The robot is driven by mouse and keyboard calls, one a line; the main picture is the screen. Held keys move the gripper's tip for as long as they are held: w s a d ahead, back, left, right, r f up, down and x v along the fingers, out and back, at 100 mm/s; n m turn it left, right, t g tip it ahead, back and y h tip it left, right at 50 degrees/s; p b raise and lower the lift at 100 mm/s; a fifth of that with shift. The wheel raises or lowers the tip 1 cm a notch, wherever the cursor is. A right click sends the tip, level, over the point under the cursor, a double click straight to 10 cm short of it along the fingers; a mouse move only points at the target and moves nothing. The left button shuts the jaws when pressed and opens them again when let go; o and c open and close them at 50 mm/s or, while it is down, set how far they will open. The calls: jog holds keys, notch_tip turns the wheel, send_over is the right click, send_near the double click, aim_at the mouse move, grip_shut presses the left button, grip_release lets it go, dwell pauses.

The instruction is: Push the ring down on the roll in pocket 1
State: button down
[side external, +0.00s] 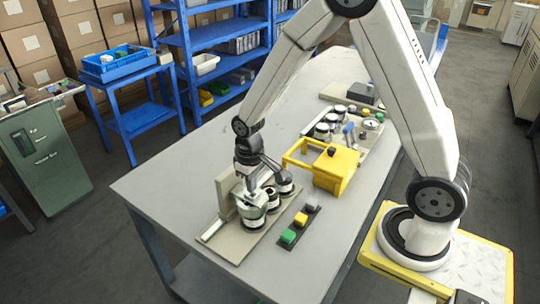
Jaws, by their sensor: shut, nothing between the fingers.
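A beige fixture board (229,243) with an upright back plate lies at the near left of the grey table. Three dark-and-white rolls stand on it in a row: the nearest roll (254,222), a middle roll (272,201) and a far roll (285,188). My gripper (252,198) is shut, points down and is at the top of the nearest roll. I cannot tell whether it touches. The gripper hides much of that roll's top, and I cannot make out a separate ring. Pocket numbers are not readable.
A strip with green, yellow and grey blocks (288,236) lies right of the board. A yellow frame-like machine (337,172) stands behind it. Farther back, a tray (326,117) holds more rolls and small parts. The table's left side (160,188) is clear.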

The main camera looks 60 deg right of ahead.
jog(key=shift+f, duration=1.15)
jog(key=shift+r, duration=4.35)
